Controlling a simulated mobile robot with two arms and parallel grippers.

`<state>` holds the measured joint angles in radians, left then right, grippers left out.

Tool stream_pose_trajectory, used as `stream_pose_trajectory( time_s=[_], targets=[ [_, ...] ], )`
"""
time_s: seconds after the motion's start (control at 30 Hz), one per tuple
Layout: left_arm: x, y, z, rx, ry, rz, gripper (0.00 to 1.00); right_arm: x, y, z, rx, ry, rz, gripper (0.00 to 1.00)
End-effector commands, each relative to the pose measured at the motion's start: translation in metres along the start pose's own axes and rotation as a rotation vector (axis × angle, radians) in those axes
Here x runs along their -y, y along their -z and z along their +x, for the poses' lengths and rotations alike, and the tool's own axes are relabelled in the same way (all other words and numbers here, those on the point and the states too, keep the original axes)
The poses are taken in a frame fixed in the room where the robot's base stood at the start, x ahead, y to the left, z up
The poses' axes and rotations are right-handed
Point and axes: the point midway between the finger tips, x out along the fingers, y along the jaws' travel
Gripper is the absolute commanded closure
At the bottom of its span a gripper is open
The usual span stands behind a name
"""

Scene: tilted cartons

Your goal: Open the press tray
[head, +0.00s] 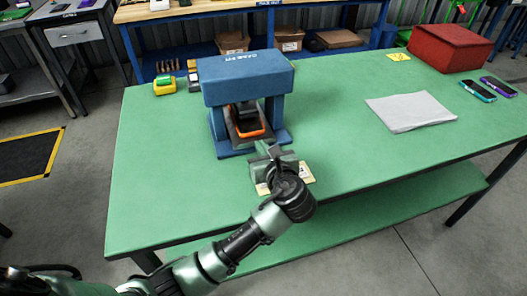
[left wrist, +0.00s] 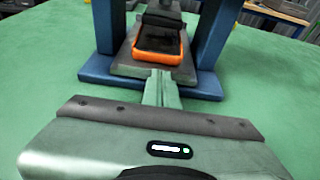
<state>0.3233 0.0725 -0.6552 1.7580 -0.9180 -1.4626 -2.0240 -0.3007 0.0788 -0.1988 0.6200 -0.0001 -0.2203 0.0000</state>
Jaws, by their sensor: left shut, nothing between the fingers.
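The blue press (head: 245,78) stands on the green table, with lettering on its top block. Its grey tray (head: 236,136) sits low between the uprights, its front end showing. An orange-rimmed dark item (head: 249,122) lies on the tray; it also shows in the left wrist view (left wrist: 159,42). My left gripper (head: 268,150) is in front of the press, fingers pointing at the tray. In the left wrist view the closed fingers (left wrist: 159,78) are empty and overlap the tray's front edge (left wrist: 135,72); I cannot tell if they touch. The tray's back is hidden. My right gripper is out of view.
A yellowish card (head: 304,172) lies partly under my left gripper. A grey sheet (head: 411,112), a red box (head: 449,48), two phones (head: 478,91) and a yellow note (head: 398,57) are to the right. A yellow-green item (head: 165,84) is left of the press. The table's left front is clear.

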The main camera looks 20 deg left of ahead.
Motion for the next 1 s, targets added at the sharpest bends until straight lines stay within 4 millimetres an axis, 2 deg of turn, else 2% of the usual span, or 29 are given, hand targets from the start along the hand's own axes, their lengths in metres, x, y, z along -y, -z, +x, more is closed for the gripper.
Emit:
stream_pose_trajectory(
  time_s=[0.27,0.37,0.5,0.7,1.0],
  targets=[
    [0.000,-0.003,0.003,0.001,-0.001,0.002,1.00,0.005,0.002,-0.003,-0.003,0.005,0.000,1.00],
    [0.000,-0.011,0.018,0.003,-0.003,0.005,1.00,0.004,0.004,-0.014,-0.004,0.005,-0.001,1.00],
    [-0.001,-0.023,0.053,0.003,-0.005,0.005,1.00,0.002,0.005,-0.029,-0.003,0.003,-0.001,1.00],
    [-0.001,-0.030,0.088,0.002,-0.003,0.002,1.00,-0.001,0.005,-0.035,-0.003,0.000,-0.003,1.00],
    [-0.001,-0.029,0.094,0.000,-0.001,-0.001,1.00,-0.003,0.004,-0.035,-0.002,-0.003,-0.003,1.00]
  ],
)
